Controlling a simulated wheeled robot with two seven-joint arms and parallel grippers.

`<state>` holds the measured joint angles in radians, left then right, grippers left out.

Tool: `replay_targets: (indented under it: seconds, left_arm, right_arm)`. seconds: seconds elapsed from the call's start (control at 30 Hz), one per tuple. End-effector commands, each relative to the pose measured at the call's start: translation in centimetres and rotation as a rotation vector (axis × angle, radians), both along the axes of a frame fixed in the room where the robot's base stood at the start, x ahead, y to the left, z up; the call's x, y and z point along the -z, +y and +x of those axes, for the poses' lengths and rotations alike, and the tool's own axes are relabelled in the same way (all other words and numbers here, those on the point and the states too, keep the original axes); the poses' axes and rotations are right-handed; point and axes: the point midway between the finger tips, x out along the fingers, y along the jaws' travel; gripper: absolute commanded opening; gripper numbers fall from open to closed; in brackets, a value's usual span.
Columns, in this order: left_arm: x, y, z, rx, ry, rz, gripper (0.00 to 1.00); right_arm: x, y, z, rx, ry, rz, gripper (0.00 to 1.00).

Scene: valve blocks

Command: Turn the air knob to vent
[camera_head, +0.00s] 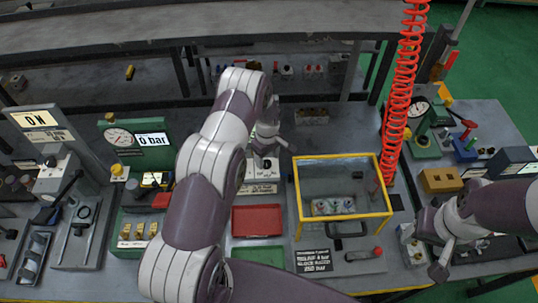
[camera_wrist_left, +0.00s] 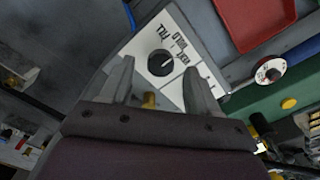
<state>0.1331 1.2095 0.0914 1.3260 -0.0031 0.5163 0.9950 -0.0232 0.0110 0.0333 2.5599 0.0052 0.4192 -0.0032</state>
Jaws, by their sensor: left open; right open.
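A round black knob (camera_wrist_left: 161,63), which looks like the air knob, sits on a white plate (camera_wrist_left: 183,22) with dark lettering in the left wrist view. My right gripper (camera_head: 440,258) is open and empty at the right.
A yellow-framed clear box (camera_head: 342,158) stands right of my left gripper, with a red coiled hose (camera_head: 401,90) behind it. A red tray (camera_head: 257,220) lies in front. A green gauge panel (camera_head: 137,140) reading 0 bar stands left.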

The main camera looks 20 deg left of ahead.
Motion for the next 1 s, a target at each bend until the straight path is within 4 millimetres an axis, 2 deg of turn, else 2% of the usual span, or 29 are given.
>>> replay_targets:
  seconds: [0.03,0.2,0.47,0.63,1.0]
  left_arm:
    - [0.5,0.0,0.0,0.0,0.001,0.0,0.61]
    - [1.9,0.0,0.1,0.001,-0.001,0.0,0.61]
    - [2.1,0.0,0.1,0.001,-0.003,0.001,0.61]
    - [2.1,0.0,0.1,0.001,-0.003,0.001,0.06]
    - [2.4,0.0,0.1,0.05,-0.002,0.0,0.05]
  right_arm:
    - [-0.6,0.0,0.0,0.0,0.0,0.0,0.61]
    - [-0.8,0.0,0.0,0.0,0.0,0.0,0.61]
    - [-0.7,0.0,0.0,0.0,0.0,0.0,0.61]
    - [-0.7,0.0,0.0,0.0,0.0,0.0,0.61]
    - [0.2,0.0,0.0,0.0,0.0,0.0,0.61]
